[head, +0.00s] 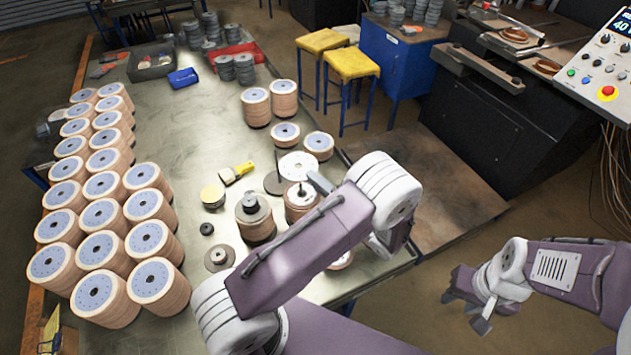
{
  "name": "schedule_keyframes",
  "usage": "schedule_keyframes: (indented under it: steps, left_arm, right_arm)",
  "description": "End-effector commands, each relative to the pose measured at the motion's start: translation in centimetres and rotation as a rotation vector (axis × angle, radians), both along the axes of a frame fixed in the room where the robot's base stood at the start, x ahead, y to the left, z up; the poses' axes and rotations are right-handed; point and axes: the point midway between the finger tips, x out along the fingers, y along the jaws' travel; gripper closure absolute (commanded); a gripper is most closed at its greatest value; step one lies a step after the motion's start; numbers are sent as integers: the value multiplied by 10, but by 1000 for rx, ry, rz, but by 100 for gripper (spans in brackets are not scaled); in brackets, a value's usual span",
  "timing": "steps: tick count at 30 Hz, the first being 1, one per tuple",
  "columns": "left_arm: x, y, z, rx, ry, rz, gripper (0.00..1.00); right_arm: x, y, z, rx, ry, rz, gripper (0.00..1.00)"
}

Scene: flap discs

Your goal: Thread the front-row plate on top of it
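A pale round plate (298,164) with a centre hole appears raised above the table, near a wooden-sided disc stack (301,205) with a dark post in its middle. My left gripper (317,181) meets the plate's right edge and appears shut on it; my own arm hides most of the gripper. I cannot tell the height of the plate over the post. Left of it stands another stack (256,224) with a grey cap on top. A thin upright rod on a dark round base (273,185) stands behind. My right gripper (466,311) is open and empty, off the table over the floor.
Rows of disc stacks (100,214) fill the table's left side. A yellow-topped tin (212,196), a yellow brush (237,173), a black knob (206,229) and a flat ring (219,257) lie between. More stacks (256,107) stand behind. The table (195,130) is clear in its middle.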

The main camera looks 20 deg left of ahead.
Motion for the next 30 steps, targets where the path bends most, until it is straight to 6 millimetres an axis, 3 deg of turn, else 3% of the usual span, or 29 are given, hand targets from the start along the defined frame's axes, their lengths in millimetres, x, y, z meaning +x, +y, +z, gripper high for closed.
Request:
schedule_keyframes:
  steps: [5,18,30]
  left_arm:
    - [0,0,-7,0,0,-1,100]
    - [-1,0,-55,0,0,-1,100]
    - [-1,0,-55,0,0,-1,100]
  right_arm:
    - [0,0,-7,0,0,0,64]
    - [0,0,-57,0,0,0,64]
    - [0,0,-57,0,0,0,64]
